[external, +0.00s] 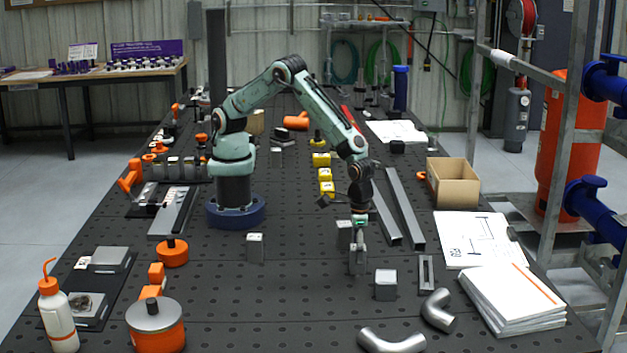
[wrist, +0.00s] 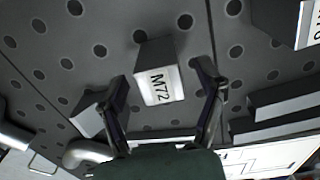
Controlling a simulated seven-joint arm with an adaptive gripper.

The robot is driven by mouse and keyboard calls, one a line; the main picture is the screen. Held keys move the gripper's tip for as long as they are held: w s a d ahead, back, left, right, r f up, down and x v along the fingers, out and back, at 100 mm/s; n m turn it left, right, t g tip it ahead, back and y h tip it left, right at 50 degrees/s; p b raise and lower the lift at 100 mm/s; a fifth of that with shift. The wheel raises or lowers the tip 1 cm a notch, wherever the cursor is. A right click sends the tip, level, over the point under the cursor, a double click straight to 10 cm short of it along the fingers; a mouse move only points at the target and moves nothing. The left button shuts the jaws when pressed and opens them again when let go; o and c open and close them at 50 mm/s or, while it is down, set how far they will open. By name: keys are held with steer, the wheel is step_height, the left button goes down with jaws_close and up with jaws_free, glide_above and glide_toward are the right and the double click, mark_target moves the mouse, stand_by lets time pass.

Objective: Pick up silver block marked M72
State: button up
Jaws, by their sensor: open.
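The silver block marked M72 (wrist: 158,75) stands in the middle of the wrist view, its white label facing the camera. My gripper (wrist: 160,88) is open, with one finger on each side of the block and gaps visible at both sides. In the external view my gripper (external: 357,265) points down, low over the dark table. The block there is largely hidden by the fingers, and I cannot tell its outline apart from them.
Similar silver blocks stand near: one (external: 385,285) at front right, one (external: 344,235) just behind my gripper, one (external: 255,247) to the left. Pipe elbows (external: 438,310) and a slotted plate (external: 426,275) lie to the right. The perforated table (external: 300,310) is clear at front left of my gripper.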

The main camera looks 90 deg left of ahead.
mark_target(354, 269)
steer(key=shift+f, duration=1.65)
jaws_close()
steer(key=shift+r, duration=0.1)
